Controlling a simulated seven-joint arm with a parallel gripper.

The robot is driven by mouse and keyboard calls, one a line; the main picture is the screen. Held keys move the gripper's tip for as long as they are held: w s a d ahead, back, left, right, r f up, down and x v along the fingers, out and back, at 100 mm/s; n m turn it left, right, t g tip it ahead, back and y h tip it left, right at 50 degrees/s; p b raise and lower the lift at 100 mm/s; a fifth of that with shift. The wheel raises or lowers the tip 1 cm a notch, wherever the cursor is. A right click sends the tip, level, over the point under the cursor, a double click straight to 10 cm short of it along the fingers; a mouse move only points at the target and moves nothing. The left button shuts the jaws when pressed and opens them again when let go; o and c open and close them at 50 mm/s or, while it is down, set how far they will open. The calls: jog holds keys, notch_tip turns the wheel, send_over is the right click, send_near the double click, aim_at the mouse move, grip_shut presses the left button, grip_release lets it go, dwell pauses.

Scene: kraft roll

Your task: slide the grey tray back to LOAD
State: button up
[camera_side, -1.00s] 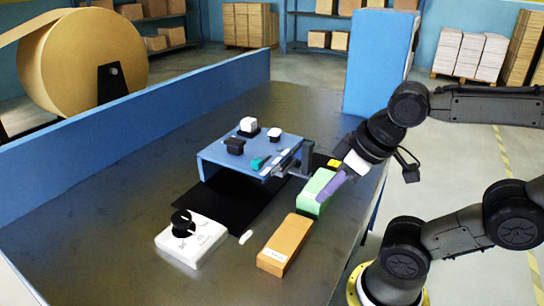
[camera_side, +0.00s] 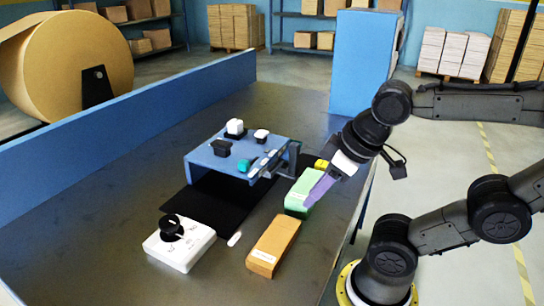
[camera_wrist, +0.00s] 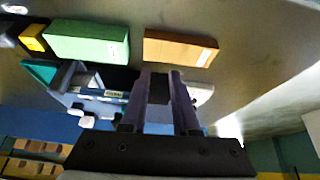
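A grey piece (camera_side: 268,170), which looks like the tray's end, shows at the right edge of a raised blue platform (camera_side: 205,160). The platform hides most of it, and I cannot read a LOAD mark. In the wrist view, pale grey parts show left of my fingers, partly hidden. My gripper (camera_side: 311,200) has purple fingers pointing down-left, in front of the green block (camera_side: 297,198) in the side view. In the wrist view, the fingers of my gripper (camera_wrist: 159,74) stand apart with a dark gap between them. I see nothing clearly held.
A black strip (camera_side: 217,212) runs under the platform. A white box with a black knob (camera_side: 180,250) stands at its near left. An orange-brown block (camera_side: 273,245) lies at the near right and a yellow block (camera_side: 321,164) behind the green one.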

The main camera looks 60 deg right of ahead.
jog(key=o, duration=0.5)
jog(key=r, duration=0.1)
jog(key=r+n, duration=0.1)
jog(key=r, duration=0.1)
jog(key=shift+w+d+n, duration=0.1)
jog(key=shift+w+n, duration=0.2)
jog(key=shift+w, duration=0.05)
jog(key=shift+c, duration=0.2)
jog(key=w+d+r+g, duration=0.3)
jog(key=w+d+r, duration=0.4)
jog(key=w+d, duration=0.1)
jog(key=m+g, duration=0.2)
send_over(294, 157)
jog(key=d, duration=0.1)
jog(key=f, duration=0.3)
jog(key=shift+w+d+f, duration=0.1)
jog(key=shift+w+f, duration=0.25)
jog(key=shift+f, duration=0.05)
jog(key=shift+s+d+f, duration=0.1)
jog(key=shift+f, duration=0.05)
notch_tip(294, 157, down, 14)
jog(key=shift+r, duration=0.25)
grip_shut()
